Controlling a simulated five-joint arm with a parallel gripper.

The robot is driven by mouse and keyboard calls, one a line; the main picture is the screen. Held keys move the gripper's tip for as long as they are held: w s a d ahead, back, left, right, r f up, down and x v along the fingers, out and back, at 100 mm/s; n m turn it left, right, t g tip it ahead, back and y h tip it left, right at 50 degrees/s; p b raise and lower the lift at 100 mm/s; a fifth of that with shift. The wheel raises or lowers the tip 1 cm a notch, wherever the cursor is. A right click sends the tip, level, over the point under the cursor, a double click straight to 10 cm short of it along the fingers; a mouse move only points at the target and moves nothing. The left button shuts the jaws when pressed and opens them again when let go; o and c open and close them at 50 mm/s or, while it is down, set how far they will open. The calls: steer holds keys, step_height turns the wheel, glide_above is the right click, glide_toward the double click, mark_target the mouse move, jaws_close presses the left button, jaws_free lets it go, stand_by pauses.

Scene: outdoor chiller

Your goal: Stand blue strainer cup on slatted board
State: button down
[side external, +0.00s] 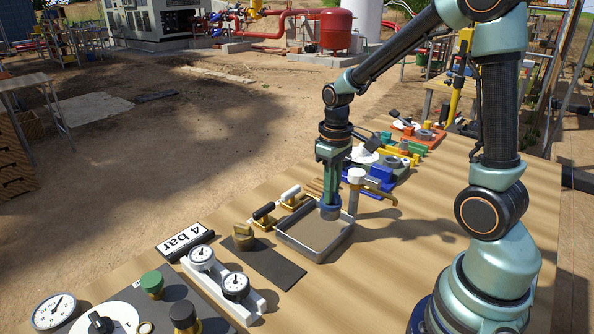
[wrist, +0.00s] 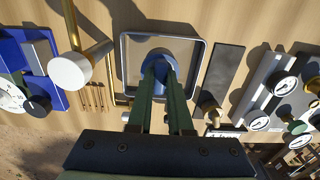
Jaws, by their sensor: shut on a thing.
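The blue strainer cup (side external: 330,211) is at the tips of my gripper (side external: 329,198), over the grey-rimmed square tray (side external: 300,250). In the wrist view the cup (wrist: 158,55) shows as a blue rounded shape between the fingers of my gripper (wrist: 160,80), which are shut on it. The fingers hide part of it. I cannot tell whether it touches the tray floor. Several thin brown slats (side external: 316,187), which look like the slatted board, lie just beyond the tray. They also show left of the tray in the wrist view (wrist: 92,97).
A white-topped post (side external: 356,176) and a brass pipe stand close beside the tray. Black- and white-handled valves (side external: 290,193) lie beyond its left corner. A dark flat plate (side external: 270,264) and gauges (side external: 236,286) are to the left. Bare tabletop lies on my base's side.

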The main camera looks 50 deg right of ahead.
steer(key=w+d+r, duration=0.3)
steer(key=w+d, duration=1.1)
steer(key=d, duration=0.3)
steer(key=shift+w+r, duration=0.2)
steer(key=shift+w, duration=0.05)
steer(key=shift+f, duration=0.1)
steer(key=shift+f, duration=2.45)
steer(key=shift+f, duration=0.3)
steer(key=shift+f, duration=1.15)
steer(key=shift+f, duration=0.2)
